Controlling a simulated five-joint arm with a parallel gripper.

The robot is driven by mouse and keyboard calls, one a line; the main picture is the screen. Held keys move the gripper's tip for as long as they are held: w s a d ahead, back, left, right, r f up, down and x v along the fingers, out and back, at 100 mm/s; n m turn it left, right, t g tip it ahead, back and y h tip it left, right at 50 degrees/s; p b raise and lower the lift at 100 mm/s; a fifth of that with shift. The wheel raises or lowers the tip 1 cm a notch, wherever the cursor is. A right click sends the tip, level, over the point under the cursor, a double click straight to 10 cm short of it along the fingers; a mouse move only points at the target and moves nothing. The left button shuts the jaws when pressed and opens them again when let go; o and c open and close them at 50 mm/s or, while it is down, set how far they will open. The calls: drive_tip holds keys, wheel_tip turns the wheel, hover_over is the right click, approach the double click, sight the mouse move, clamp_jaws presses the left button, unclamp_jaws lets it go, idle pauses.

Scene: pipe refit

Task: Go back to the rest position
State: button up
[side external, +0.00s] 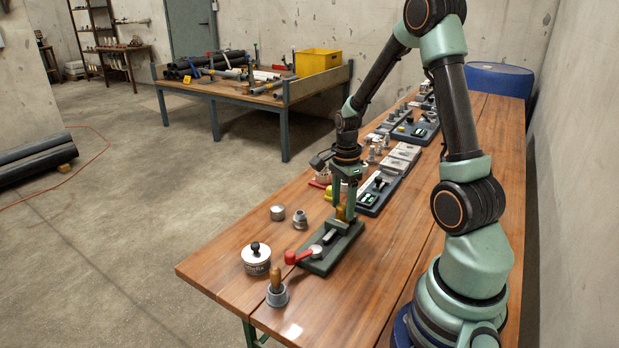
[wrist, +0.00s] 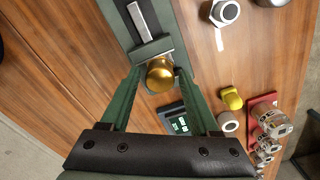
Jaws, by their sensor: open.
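My gripper (side external: 343,203) is low over the near part of the wooden bench (side external: 240,265), at the far end of a green fixture (side external: 318,264) with a red lever (side external: 298,257). A brass-coloured round piece (side external: 341,213) sits at that end of the fixture. In the wrist view my gripper (wrist: 158,75) is open, with one finger on each side of the brass piece (wrist: 160,75). I cannot tell whether the fingers touch it. The fixture (wrist: 140,40) runs up from the piece in the wrist view.
Behind my gripper are a dark tray (side external: 379,190) and several more parts. A yellow fitting (wrist: 231,98) and red rack (wrist: 268,112) lie to the right in the wrist view.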

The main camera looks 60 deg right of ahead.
drive_tip(key=n, duration=0.5)
drive_tip(key=shift+n, duration=0.3)
drive_tip(key=n, duration=0.6)
drive_tip(key=n, duration=0.6)
idle(0.4)
drive_tip(key=n, duration=0.6)
